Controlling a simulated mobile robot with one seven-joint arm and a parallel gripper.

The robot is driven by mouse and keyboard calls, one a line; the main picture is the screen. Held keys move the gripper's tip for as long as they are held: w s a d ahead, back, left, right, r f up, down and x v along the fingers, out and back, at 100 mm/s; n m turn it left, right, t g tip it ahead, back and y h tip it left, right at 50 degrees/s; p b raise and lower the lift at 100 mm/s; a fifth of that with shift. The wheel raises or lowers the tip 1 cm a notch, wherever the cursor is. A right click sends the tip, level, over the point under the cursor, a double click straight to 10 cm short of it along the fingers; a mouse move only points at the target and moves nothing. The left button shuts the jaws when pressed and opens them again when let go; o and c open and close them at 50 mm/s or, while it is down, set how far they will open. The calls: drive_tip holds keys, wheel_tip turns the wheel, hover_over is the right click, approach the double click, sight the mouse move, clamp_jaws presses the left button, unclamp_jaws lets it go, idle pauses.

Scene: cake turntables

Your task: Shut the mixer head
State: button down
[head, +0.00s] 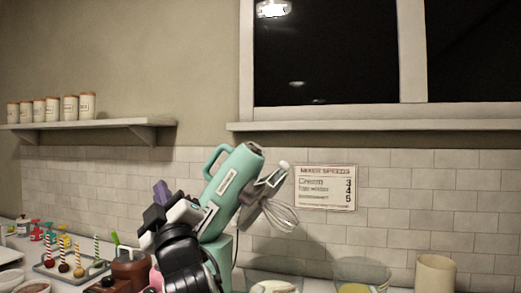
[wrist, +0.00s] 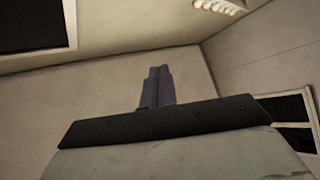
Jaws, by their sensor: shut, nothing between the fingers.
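The mixer is teal, and its head (head: 233,186) is tilted up, with a handle loop on its upper left side. A wire whisk (head: 278,216) hangs at an angle from the raised head. The mixer's stand (head: 218,262) shows below, partly hidden by my arm. My gripper (head: 160,188) is just left of the mixer head in the picture, fingers pointing up. It is apart from the handle in the picture; depth is hard to judge. In the wrist view my purple fingers (wrist: 157,87) are together and empty, with only walls and ceiling behind.
Cake pops on a tray (head: 88,270) and small colored bottles (head: 49,233) stand at the left. Glass bowls (head: 361,272) and a beige canister (head: 435,273) stand at the right. A shelf (head: 90,124) with jars and a mixer speeds sign (head: 325,187) are on the wall.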

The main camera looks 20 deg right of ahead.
drive_tip(key=d+r+m+g+h+p, duration=0.3)
drive_tip(key=d+h, duration=0.6)
drive_tip(key=d, duration=1.3)
drive_tip(key=w+d+p, duration=0.1)
drive_tip(key=w+p, duration=0.1)
drive_tip(key=w+d+r+p, duration=0.1)
drive_tip(key=w+p, duration=0.1)
drive_tip(key=w, duration=0.1)
drive_tip(key=w+d+p, duration=0.2)
drive_tip(key=w, duration=0.1)
drive_tip(key=shift+w+r, duration=0.2)
drive_tip(key=shift+r, duration=0.15)
drive_tip(key=shift+d+f, duration=0.2)
drive_tip(key=shift+f, duration=0.05)
drive_tip(key=shift+s, duration=0.1)
